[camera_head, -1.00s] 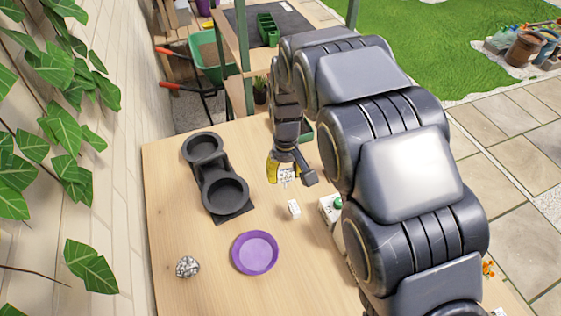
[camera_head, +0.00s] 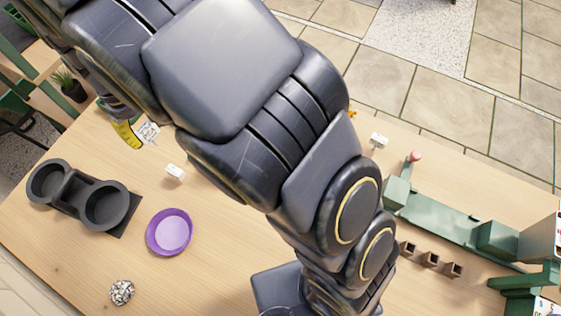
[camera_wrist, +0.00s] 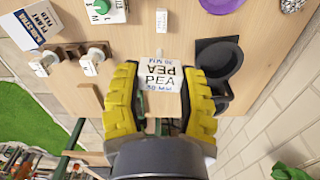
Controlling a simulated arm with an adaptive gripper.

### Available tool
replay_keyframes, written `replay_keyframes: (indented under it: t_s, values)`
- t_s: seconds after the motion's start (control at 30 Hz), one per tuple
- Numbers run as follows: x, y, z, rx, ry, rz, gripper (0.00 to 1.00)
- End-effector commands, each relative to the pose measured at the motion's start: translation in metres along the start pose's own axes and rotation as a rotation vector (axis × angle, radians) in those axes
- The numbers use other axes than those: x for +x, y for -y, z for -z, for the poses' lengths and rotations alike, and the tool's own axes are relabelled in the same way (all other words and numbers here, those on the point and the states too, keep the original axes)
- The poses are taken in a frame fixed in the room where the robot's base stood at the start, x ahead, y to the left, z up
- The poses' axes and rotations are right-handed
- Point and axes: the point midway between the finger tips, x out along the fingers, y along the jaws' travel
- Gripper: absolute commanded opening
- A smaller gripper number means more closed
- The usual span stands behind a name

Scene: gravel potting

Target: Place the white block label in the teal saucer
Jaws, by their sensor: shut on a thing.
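In the head view this printed block (camera_head: 148,131) shows beside a yellow finger (camera_head: 127,134); my arm hides most of the gripper. A small plain white block (camera_head: 175,174) lies apart on the table, also in the wrist view (camera_wrist: 161,20). No teal saucer is visible. A purple saucer (camera_head: 170,232) sits on the table and shows partly in the wrist view (camera_wrist: 292,5).
A dark double-cup holder (camera_head: 124,222) stands left of the purple saucer. A speckled stone-like lump (camera_head: 121,292) lies in front. Bare wood surrounds the saucer.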

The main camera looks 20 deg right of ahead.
Motion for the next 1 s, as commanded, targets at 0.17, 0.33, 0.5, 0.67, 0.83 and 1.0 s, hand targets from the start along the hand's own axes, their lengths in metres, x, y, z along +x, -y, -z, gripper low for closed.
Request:
replay_keyframes:
  t_s: [0.17, 0.33, 0.5, 0.67, 0.83, 1.0]
  values:
    - [0.000, -0.043, -0.016, 0.132, 0.002, 0.001, 0.19]
    - [-0.002, -0.099, -0.046, 0.321, -0.002, 0.001, 0.19]
    - [-0.002, -0.159, -0.098, 0.571, 0.001, 0.003, 0.19]
    - [-0.002, -0.203, -0.157, 0.810, -0.002, 0.003, 0.19]
    - [-0.001, -0.232, -0.222, 1.058, -0.002, 0.004, 0.19]
    - [-0.001, -0.244, -0.273, 1.252, -0.005, 0.004, 0.19]
